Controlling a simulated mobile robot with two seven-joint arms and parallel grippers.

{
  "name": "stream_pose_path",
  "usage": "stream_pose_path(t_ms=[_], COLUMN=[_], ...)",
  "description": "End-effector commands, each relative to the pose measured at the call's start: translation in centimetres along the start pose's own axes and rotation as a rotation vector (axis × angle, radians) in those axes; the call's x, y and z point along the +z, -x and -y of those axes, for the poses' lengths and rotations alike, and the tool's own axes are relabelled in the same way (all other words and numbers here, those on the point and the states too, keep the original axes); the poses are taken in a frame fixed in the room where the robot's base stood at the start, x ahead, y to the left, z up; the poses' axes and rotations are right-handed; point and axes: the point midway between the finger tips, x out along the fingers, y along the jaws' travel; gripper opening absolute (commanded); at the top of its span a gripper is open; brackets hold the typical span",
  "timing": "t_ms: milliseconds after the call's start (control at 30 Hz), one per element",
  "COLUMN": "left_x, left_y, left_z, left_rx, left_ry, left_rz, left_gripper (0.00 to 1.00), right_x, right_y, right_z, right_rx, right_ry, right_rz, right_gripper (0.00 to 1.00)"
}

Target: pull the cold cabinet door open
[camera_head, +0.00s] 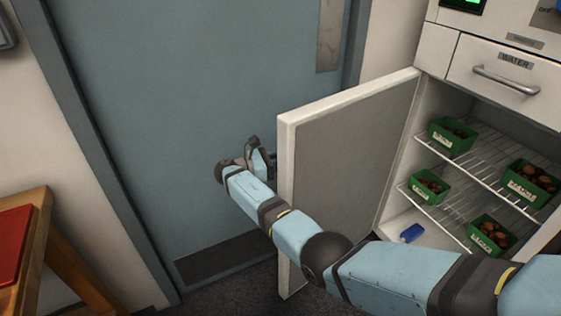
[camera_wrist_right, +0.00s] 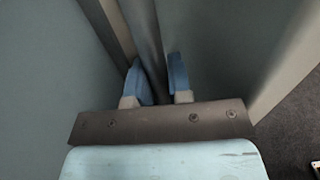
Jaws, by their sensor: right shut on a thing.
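The cold cabinet door (camera_head: 350,150) stands wide open in the head view, swung out to the left of the cabinet. Its grey inner face and pale edge show. The cabinet interior (camera_head: 440,205) is exposed, with wire shelves and green tubs (camera_head: 453,136) of chestnuts. My right gripper (camera_head: 262,160) is at the door's outer side near its free edge, partly hidden behind it. In the right wrist view the blue fingers (camera_wrist_right: 158,82) are shut on a grey upright bar, the door handle (camera_wrist_right: 146,40). My left gripper is not in view.
A blue-grey room door (camera_head: 160,120) stands behind my right gripper, close to it. A drawer labelled WATER (camera_head: 500,75) is above the open compartment. A wooden stand (camera_head: 45,240) with a red top is at the left. A small blue object (camera_head: 411,233) lies on the cabinet's floor.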

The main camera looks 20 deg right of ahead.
Motion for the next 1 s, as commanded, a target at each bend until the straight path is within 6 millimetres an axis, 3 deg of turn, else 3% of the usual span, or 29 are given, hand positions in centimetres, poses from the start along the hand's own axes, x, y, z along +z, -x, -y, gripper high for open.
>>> stream_pose_path(t_ms=[367,400,500,833,1000], left_x=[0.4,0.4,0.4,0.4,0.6], left_y=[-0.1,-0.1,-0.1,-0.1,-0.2], left_z=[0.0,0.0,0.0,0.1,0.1], left_rx=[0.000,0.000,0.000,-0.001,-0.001], left_ry=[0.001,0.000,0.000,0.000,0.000], left_rz=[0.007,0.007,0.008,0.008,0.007], left_gripper=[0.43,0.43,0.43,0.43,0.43], right_x=[-0.1,-0.1,-0.1,-0.1,-0.1], right_y=[-0.2,-0.2,-0.1,0.2,2.5], right_z=[0.0,0.0,0.0,0.0,0.0], right_rx=[-0.005,-0.004,-0.004,-0.002,-0.001], right_ry=[0.002,0.002,0.002,0.001,0.002], right_rz=[0.000,0.000,0.000,-0.001,-0.001], right_gripper=[0.00,0.21,0.43,0.43,0.43])
